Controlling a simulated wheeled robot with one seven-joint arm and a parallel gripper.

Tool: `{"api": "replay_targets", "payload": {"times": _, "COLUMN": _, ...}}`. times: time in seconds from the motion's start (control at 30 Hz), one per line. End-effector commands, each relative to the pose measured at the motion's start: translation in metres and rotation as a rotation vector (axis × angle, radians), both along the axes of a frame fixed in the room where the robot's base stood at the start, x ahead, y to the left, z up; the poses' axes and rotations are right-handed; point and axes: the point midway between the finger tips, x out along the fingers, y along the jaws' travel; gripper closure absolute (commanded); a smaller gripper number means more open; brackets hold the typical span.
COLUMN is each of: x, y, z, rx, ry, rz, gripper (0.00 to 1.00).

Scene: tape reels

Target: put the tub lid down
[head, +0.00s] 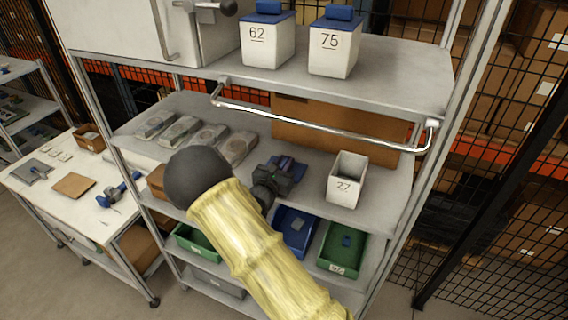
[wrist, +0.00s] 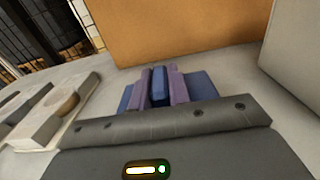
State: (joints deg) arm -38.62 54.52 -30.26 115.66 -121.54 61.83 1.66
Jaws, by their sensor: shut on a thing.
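My gripper (head: 284,170) is over the middle shelf, left of an open white tub (head: 345,184) marked 27. In the wrist view, its two purple fingers (wrist: 159,86) are shut on the upright grip of the blue tub lid (wrist: 201,86). The lid's flat plate shows on both sides of the fingers, low over the grey shelf. I cannot tell whether it touches the shelf. In the head view, the lid (head: 297,166) is partly hidden by my gripper. The tub's top is uncovered.
Several grey packs with reels (head: 196,137) lie left of my gripper. A cardboard panel (head: 330,127) stands behind it. A metal rail (head: 320,122) runs across under the upper shelf, which holds two blue-lidded tubs (head: 334,54). Blue and green bins (head: 342,250) stand below.

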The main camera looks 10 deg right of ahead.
Motion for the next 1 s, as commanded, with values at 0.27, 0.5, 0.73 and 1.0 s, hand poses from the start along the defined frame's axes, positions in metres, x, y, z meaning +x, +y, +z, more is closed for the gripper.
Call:
{"api": "replay_targets", "payload": {"times": 0.27, "x": 0.0, "y": 0.0, "z": 0.001, "rx": 0.0, "ry": 0.0, "rz": 0.0, "gripper": 0.6}}
{"api": "replay_targets", "payload": {"times": 0.5, "x": 0.0, "y": 0.0, "z": 0.002, "rx": 0.0, "ry": 0.0, "rz": 0.0, "gripper": 0.6}}
{"api": "replay_targets", "payload": {"times": 0.73, "x": 0.0, "y": 0.0, "z": 0.013, "rx": 0.0, "ry": 0.0, "rz": 0.0, "gripper": 0.6}}
{"api": "replay_targets", "payload": {"times": 1.0, "x": -0.023, "y": 0.018, "z": 0.009, "rx": 0.002, "ry": 0.0, "rz": 0.002, "gripper": 0.6}}
